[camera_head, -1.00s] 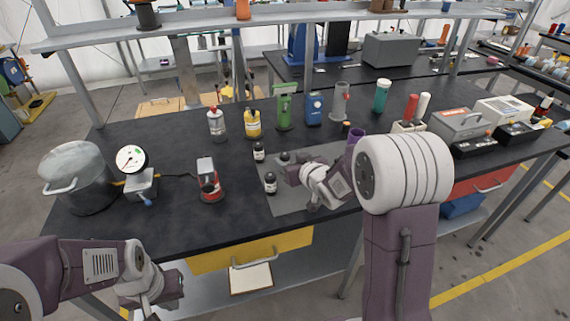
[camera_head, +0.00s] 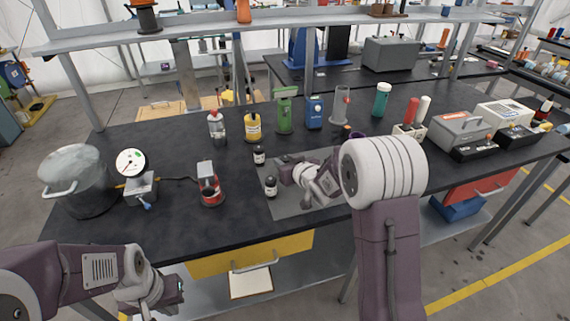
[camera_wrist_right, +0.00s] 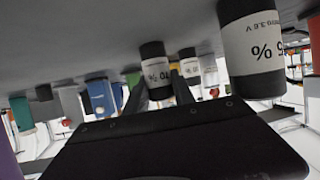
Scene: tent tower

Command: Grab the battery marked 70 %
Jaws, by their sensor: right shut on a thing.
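The battery marked 70 % (camera_wrist_right: 155,72) is a small black cylinder with a white label. It appears upside down in the right wrist view, between the fingers of my right gripper (camera_wrist_right: 160,92), which is shut on it. I cannot tell whether it touches the mat. In the head view my right gripper (camera_head: 287,172) is low over the grey mat and largely hides this battery. A nearer battery (camera_wrist_right: 252,55) has a label ending in 5 %; another battery (camera_wrist_right: 189,66) is behind, its marking unclear. My left gripper (camera_head: 177,287) is low, in front of the table; its jaws are unclear.
Two batteries stand free in the head view, one at the back (camera_head: 259,155) and one in front (camera_head: 271,187). A red device (camera_head: 210,190), a pot (camera_head: 78,180) and a gauge (camera_head: 131,162) are to the left.

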